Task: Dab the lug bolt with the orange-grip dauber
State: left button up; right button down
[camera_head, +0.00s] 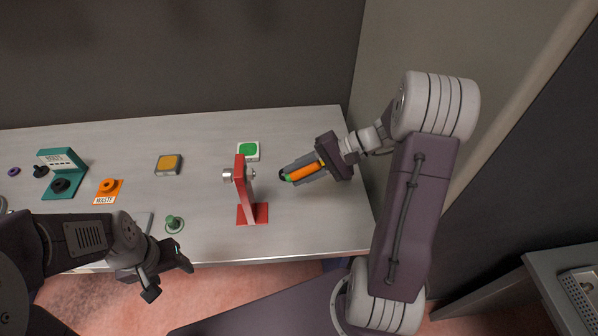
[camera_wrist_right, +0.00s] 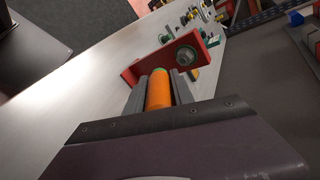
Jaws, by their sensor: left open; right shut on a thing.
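The orange-grip dauber (camera_head: 305,172) is held in my right gripper (camera_head: 300,170), which is shut on it. Its green tip points left, toward the red stand, with a gap between them in the head view. The orange grip (camera_wrist_right: 159,90) also shows between the fingers in the right wrist view. The lug bolt (camera_head: 228,175) is a silver piece through the top of the upright red stand (camera_head: 248,198). Its other end shows as a round grey face (camera_wrist_right: 186,56) in the right wrist view. My left gripper (camera_head: 168,280) is open and empty in front of the table's edge.
A teal stand (camera_head: 66,166), an orange WASTE piece (camera_head: 108,188), a yellow-topped block (camera_head: 169,164), a green-topped block (camera_head: 248,150) and a green peg (camera_head: 174,223) are on the grey table (camera_head: 310,228). The table's right part is clear.

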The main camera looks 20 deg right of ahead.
jog(key=shift+m+t+y, duration=0.4)
jog(key=shift+t+y, duration=0.3)
jog(key=shift+y, duration=0.1)
jog(key=b+x, duration=0.1)
jog(key=x, duration=0.1)
jog(key=r+b+x, duration=0.1)
jog(key=b, duration=0.1)
jog(key=b+x, duration=0.2)
jog(key=shift+w+a, duration=0.15)
jog(key=shift+a, duration=0.45)
jog(key=shift+w+a, duration=0.25)
jog(key=shift+a, duration=0.7)
